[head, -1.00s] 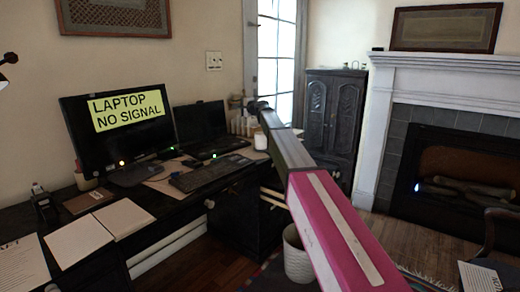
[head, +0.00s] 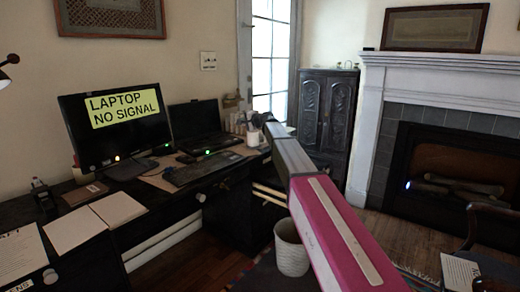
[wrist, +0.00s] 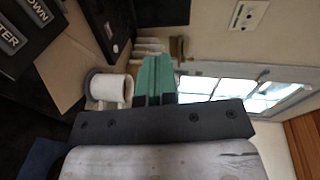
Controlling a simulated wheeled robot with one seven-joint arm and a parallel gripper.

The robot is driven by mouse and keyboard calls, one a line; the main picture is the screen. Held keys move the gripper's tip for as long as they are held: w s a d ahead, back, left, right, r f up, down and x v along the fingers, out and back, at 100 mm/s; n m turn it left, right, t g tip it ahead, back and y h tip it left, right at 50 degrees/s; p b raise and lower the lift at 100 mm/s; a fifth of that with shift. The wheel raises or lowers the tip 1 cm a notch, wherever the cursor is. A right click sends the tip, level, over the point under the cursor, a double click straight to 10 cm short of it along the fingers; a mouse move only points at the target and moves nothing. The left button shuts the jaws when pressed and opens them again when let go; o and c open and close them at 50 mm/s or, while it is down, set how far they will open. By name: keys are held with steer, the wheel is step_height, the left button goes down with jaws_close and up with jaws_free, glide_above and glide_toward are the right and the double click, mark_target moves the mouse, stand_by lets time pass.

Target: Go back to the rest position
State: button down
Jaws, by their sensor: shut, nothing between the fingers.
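My arm reaches from the lower right of the head view toward the far end of the dark desk (head: 160,212). My gripper is at its far end, mostly hidden behind the arm there. In the wrist view my gripper (wrist: 155,68) shows as two green fingers pressed together, with nothing between them. A white cup-like container (wrist: 106,88) appears beside the fingers in that view; I cannot tell how far apart they are.
The desk holds a monitor (head: 117,122), a laptop (head: 197,128), a keyboard (head: 203,168) and papers (head: 75,230). A pale bin (head: 291,248) stands on the floor by the arm. A dark cabinet (head: 326,115) and a fireplace (head: 450,170) stand beyond.

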steer(key=s+d+f+n+g+h, duration=0.25)
steer(key=s+d+f, duration=0.35)
steer(key=s+f, duration=0.6)
steer(key=s+d+f+n+g+h, duration=0.25)
steer(key=s+d+f, duration=0.5)
steer(key=f, duration=0.75)
steer(key=s+d+f+n+g+h, duration=0.1)
steer(key=s+d+f, duration=0.3)
steer(key=s, duration=0.6)
steer(key=s+d+f+g+h, duration=0.3)
steer(key=s+d+f, duration=0.2)
steer(key=s, duration=0.5)
steer(key=s+d+f+n+g+h, duration=0.1)
steer(key=s+d+f, duration=0.4)
steer(key=s, duration=0.5)
steer(key=shift+s+f+n+g+h, duration=0.3)
steer(key=shift+f+g+h, duration=0.25)
steer(key=shift+h, duration=0.25)
